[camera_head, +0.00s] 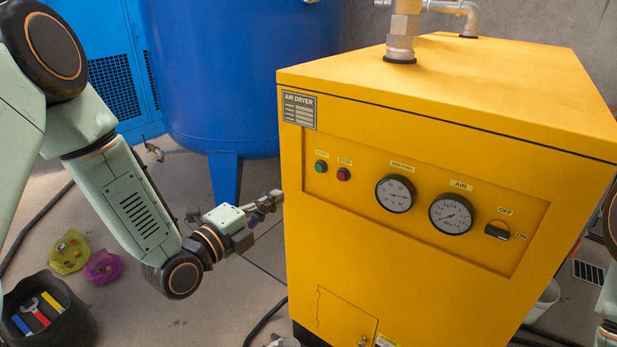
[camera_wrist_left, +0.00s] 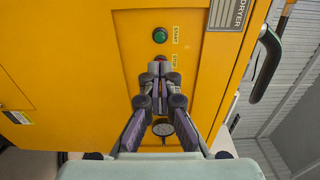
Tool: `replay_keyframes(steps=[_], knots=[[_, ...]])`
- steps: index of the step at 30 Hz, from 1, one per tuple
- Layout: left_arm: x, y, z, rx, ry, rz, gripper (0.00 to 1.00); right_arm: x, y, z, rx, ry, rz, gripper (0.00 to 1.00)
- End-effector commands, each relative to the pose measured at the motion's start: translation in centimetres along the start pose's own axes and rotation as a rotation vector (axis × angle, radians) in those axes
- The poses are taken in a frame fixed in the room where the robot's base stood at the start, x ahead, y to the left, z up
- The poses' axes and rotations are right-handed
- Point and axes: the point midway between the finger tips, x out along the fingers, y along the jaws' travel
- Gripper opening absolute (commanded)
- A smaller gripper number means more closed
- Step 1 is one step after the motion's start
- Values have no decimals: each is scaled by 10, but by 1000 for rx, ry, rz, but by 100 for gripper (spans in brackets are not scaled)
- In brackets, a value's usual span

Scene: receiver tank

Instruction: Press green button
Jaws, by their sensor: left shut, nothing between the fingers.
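The green button (camera_head: 321,166) is on the front panel of the yellow air dryer (camera_head: 420,260), left of a red button (camera_head: 343,174). In the left wrist view the green button (camera_wrist_left: 160,35) shows clear, just beyond my fingertips, with the red button (camera_wrist_left: 161,59) partly hidden behind them. My left gripper (camera_head: 276,196) is shut and empty, left of the dryer's front and lower than the buttons in the head view. It also shows in the left wrist view (camera_wrist_left: 158,70). I cannot tell its exact gap to the panel. My right gripper is not in view.
Two round gauges (camera_head: 396,193) and an off/on switch (camera_head: 497,231) are right of the buttons. A blue tank (camera_head: 240,80) stands behind. A black bin with tools (camera_head: 75,325) and yellow and purple items (camera_head: 103,267) are on the floor at left.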

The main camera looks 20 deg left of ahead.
Motion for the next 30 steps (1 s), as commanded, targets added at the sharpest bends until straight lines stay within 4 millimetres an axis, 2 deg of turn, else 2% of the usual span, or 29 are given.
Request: replay_keyframes(steps=[18, 24, 30], knots=[[102, 2, -1, 2, 3, -3, 0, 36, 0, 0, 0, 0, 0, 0], [119, 1, -1, 0, 2, -2, 0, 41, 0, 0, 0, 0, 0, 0], [122, 0, 0, -1, 1, -2, 0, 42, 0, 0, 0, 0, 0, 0]])
